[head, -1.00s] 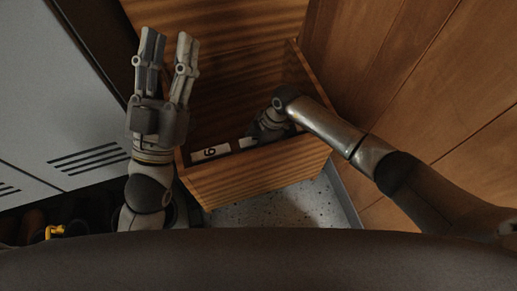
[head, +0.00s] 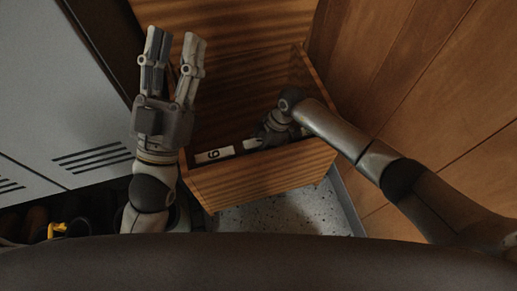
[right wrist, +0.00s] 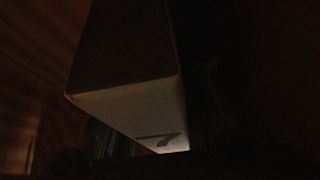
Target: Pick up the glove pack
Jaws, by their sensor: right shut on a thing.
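My right gripper (head: 276,128) reaches down into an open wooden drawer, and its fingertips are hidden. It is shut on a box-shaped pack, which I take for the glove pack. In the dark right wrist view this pack (right wrist: 130,100) has a dark face, a pale face and a "7" at its lower end. In the head view a white-ended pack marked "6" (head: 214,155) lies in the drawer, left of my right gripper. My left gripper (head: 175,40) is open and empty, with its fingers pointing up the picture, left of the drawer.
The wooden drawer (head: 262,180) has its front wall close below the right gripper. Grey locker doors (head: 50,110) stand at the left. A plank wall (head: 430,110) is close on the right. Speckled floor (head: 285,215) shows below the drawer.

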